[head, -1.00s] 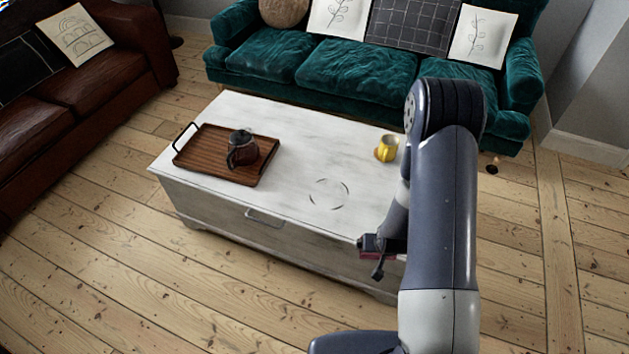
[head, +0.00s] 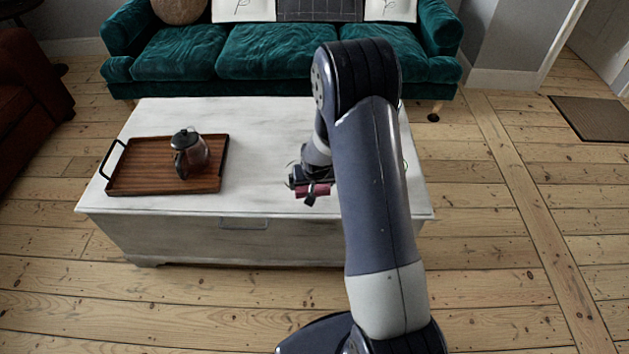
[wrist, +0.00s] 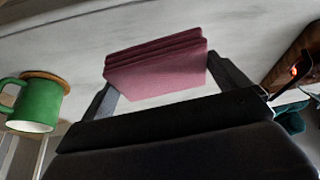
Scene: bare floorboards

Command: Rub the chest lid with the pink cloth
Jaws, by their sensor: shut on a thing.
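The chest (head: 260,235) has a whitewashed wooden lid (head: 265,125), which is closed. My gripper (head: 312,190) is over the right half of the lid, near its front. It is shut on the folded pink cloth (head: 322,189). In the wrist view the cloth (wrist: 155,68) sits between both fingers, its layers stacked, against the pale lid (wrist: 50,55). I cannot tell whether the cloth touches the lid. Part of a dark ring mark (head: 291,164) shows beside my gripper; the rest is hidden behind it. My arm also covers the lid's right part in the head view.
A brown tray (head: 130,183) with a dark glass pot (head: 189,152) stands on the lid's left. The wrist view shows a green mug (wrist: 35,104) at a round cork coaster (wrist: 48,77). A teal sofa (head: 275,55) stands behind the chest.

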